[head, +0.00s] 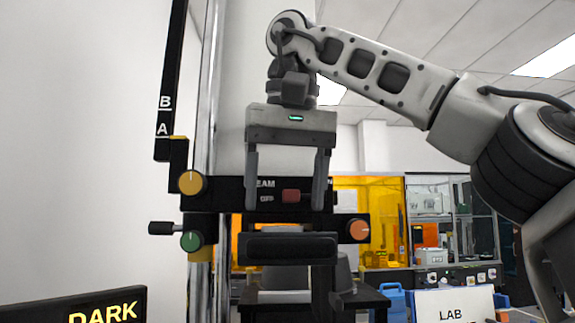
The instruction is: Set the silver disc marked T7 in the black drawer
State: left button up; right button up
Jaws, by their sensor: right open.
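My right gripper (285,205) hangs pointing down in front of the instrument, its two fingers apart and nothing held between them. Below the fingertips is a wide black box-like part (288,247) on the instrument; it may be the black drawer, but I cannot tell whether it is open or what is inside. The silver disc marked T7 is not visible. My left gripper is out of view.
A red switch (291,196) beside "OFF" shows between the fingers. Yellow (190,183), green (192,241) and orange (358,230) knobs sit on the instrument. A "DARK" sign (100,312) stands lower left, a "LAB" sign (452,303) lower right. Orange panels are behind.

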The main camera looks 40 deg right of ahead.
jog(key=shift+v, duration=2.15)
